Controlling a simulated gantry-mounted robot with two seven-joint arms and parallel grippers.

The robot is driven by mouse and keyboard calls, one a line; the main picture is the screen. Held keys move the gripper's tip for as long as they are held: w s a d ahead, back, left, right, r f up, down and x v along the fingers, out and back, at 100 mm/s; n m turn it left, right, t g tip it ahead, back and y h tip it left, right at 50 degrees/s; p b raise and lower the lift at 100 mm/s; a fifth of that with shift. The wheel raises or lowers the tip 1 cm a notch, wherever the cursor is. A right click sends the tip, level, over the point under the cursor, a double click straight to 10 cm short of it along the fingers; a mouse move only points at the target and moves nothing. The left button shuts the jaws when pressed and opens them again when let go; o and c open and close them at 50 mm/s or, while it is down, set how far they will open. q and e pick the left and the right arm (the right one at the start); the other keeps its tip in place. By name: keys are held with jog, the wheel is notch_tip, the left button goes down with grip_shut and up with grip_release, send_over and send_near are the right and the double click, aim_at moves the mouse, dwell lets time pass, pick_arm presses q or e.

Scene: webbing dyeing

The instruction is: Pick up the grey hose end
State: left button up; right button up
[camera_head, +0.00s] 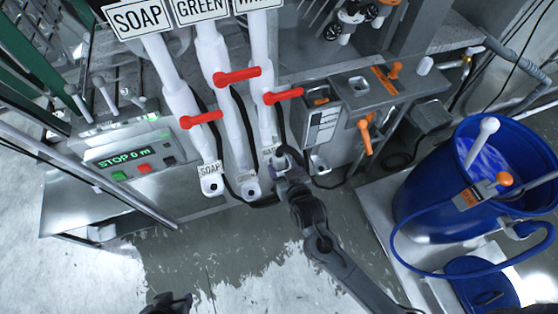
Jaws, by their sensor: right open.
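My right gripper (283,161) is open at the foot of the third white pipe (264,90), partly over its lower label. I cannot tell whether it touches the pipe or anything there. A grey hose (515,60) bends along the upper right, but I cannot make out a free end of it. No grey hose end shows clearly near the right gripper, which may hide part of that spot. My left gripper (170,303) is a dark shape cut off by the bottom edge, apart from everything; its jaws are unclear.
Three white pipes with red levers (237,76) stand above the wet floor. A control box (128,158) reads "STOP 0 m". A metal cabinet with orange handles (365,136) is right of the pipes. A blue barrel (425,212) with a blue hose stands far right. Dark cables loop around the pipes.

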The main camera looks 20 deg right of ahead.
aim_at(281, 162)
jog(key=shift+x, duration=3.2)
jog(key=shift+d+f, duration=0.1)
jog(key=c, duration=1.2)
